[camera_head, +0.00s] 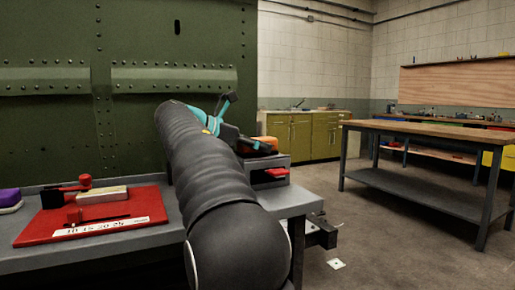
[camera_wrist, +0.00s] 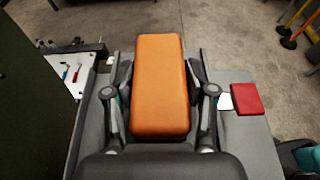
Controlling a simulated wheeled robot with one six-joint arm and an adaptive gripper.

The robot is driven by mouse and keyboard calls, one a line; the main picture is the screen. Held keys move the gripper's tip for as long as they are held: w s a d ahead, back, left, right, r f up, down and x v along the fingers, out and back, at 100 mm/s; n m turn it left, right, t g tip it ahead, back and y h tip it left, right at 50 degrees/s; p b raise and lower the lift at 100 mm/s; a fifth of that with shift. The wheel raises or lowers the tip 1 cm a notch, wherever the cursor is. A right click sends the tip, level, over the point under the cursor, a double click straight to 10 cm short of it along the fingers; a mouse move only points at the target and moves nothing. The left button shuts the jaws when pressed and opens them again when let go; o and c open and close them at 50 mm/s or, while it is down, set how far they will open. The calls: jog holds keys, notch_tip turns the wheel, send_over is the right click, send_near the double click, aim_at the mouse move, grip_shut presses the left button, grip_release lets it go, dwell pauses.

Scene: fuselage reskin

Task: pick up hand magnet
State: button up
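An orange padded block (camera_wrist: 160,85) lies in the middle of the wrist view; I take it to be the hand magnet, though no label shows. In the head view part of it (camera_head: 264,140) shows beyond my gripper, over a grey box-like stand. My gripper (camera_wrist: 160,92) has its fingers spread, one along each long side of the block. The fingers look open; whether the pads touch the block is hard to see. In the head view my gripper (camera_head: 238,122) reaches over the right end of the bench, and my arm hides part of it.
A red block (camera_wrist: 245,98) lies right of my gripper. A green riveted panel (camera_head: 130,130) rises behind the bench.

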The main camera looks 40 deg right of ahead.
jog(key=c, duration=0.8)
